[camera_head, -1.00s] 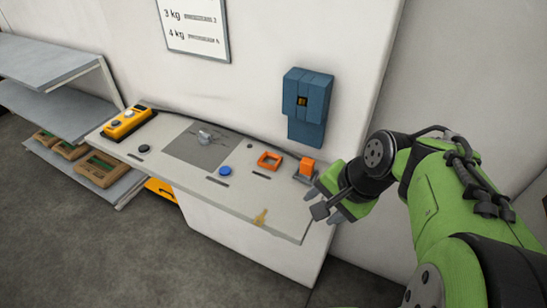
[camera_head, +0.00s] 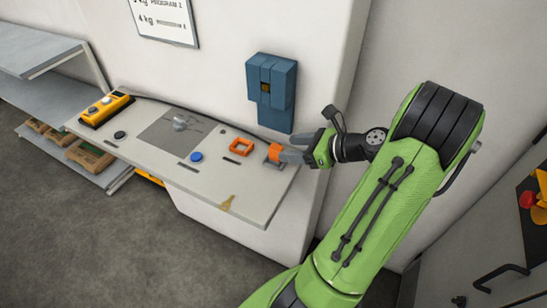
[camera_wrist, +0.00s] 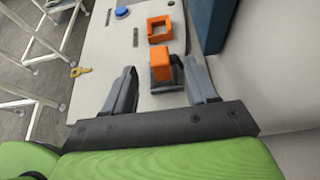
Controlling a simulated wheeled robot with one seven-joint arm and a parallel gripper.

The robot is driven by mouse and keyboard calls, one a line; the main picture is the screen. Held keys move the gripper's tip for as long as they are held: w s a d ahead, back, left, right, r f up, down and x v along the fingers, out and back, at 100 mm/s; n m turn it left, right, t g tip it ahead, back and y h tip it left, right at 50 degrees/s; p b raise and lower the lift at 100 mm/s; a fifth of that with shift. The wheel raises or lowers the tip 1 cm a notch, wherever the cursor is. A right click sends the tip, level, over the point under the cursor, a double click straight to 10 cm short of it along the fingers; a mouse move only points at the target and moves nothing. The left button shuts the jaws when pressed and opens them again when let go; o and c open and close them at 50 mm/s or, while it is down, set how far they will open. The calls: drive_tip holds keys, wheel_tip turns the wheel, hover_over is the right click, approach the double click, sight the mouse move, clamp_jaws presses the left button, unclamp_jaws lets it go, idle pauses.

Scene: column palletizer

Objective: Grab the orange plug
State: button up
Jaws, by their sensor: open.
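The orange plug (camera_wrist: 165,68) stands upright in a dark holder (camera_wrist: 158,84) on the right end of the console, seen in the wrist view. In the head view the plug (camera_head: 274,152) is partly hidden by my gripper (camera_head: 285,155). My gripper also shows in the wrist view (camera_wrist: 162,84), where its two fingers are spread wide with the plug between their tips. A gap shows on each side of the plug, wider on the left, so I see no contact.
A blue wall box (camera_head: 271,92) is mounted just behind the plug. Shelves (camera_head: 45,60) stand at left.

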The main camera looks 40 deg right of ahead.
sight(271, 149)
drive_tip(key=b+x, duration=0.1)
drive_tip(key=x, duration=0.6)
drive_tip(key=shift+w+f+b, duration=0.2)
drive_tip(key=shift+w+b, duration=0.15)
drive_tip(key=shift+s, duration=0.1)
drive_tip(key=shift+c, duration=0.7)
clamp_jaws()
